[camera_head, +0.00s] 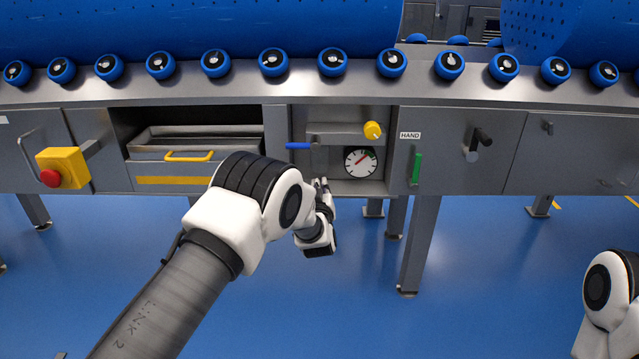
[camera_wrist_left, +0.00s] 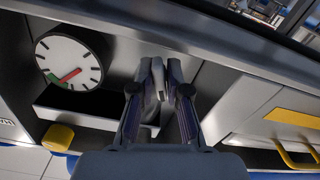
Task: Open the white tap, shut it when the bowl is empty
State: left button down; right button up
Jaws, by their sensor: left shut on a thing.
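My left gripper (camera_head: 320,184) reaches up into the open recess below the roller rail, under the blue lever (camera_head: 298,146). In the left wrist view its two fingers (camera_wrist_left: 160,72) are closed around a small pale piece (camera_wrist_left: 156,92), which looks like the handle of the white tap. The fingers cover most of it, so I cannot tell how far it is turned. In the head view the tap is hidden behind my gripper and wrist. I cannot make out a bowl in either view. My right gripper is out of view.
A round gauge (camera_head: 361,163) with a red needle sits right of my gripper, with a yellow knob (camera_head: 373,130) above it. A green handle (camera_head: 416,169) is further right. A drawer (camera_head: 150,153) with a yellow handle and a yellow box with a red button (camera_head: 62,168) are left.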

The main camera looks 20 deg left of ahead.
pick_arm(q)
jog(key=m+p, duration=0.2)
jog(key=m, duration=0.1)
jog(key=shift+r, duration=0.1)
jog(key=shift+m+p, duration=1.2)
jog(key=shift+m, duration=0.9)
jog(key=c, duration=1.1)
grip_release()
jog(key=shift+o, duration=0.2)
jog(key=v, duration=1.2)
